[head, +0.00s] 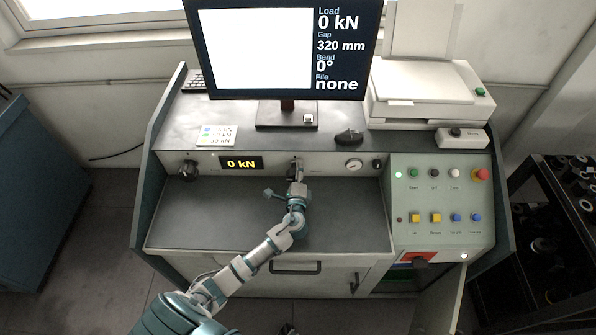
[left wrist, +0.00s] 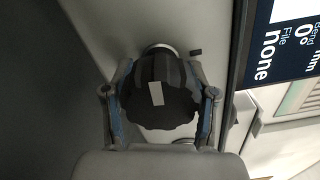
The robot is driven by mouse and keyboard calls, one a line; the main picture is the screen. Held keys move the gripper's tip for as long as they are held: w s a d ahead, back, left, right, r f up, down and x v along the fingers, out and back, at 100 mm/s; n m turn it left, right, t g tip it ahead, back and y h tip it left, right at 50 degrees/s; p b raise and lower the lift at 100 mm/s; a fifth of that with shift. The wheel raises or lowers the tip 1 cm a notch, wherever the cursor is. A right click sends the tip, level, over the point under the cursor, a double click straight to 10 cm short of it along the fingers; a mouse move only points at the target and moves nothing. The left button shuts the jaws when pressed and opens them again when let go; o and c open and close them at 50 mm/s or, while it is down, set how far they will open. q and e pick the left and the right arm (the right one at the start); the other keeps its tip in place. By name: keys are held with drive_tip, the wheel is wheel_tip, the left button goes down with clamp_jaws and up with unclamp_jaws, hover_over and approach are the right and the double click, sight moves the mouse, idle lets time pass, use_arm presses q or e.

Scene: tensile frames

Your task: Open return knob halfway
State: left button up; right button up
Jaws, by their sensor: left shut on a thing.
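My left gripper (head: 297,170) reaches the middle of the console's front panel. It is shut on a black fluted knob (left wrist: 158,108), which I take to be the return knob. In the left wrist view the gripper's two fingers (left wrist: 160,112) stand on either side of the knob. A white pointer mark on its face runs nearly up and down in that picture, slightly tilted. In the head view the gripper mostly hides this knob. My right gripper is not in view.
Another black knob (head: 187,171) is left of the yellow "0 kN" display (head: 241,163). A pressure gauge (head: 354,166) is right of the gripper. The monitor (head: 284,110) reads Load 0 kN. A button panel (head: 441,205) is at the right. The lower ledge (head: 190,225) is clear.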

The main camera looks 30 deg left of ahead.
use_arm(q)
drive_tip(key=shift+a+f, duration=0.1)
drive_tip(key=shift+a, duration=0.05)
drive_tip(key=o, duration=1.2)
drive_tip(key=shift+s, duration=0.15)
drive_tip(key=shift+a, duration=0.1)
drive_tip(key=shift+s+d, duration=0.25)
drive_tip(key=v, duration=1.1)
drive_tip(key=shift+s+d+f, duration=0.1)
drive_tip(key=shift+s, duration=0.05)
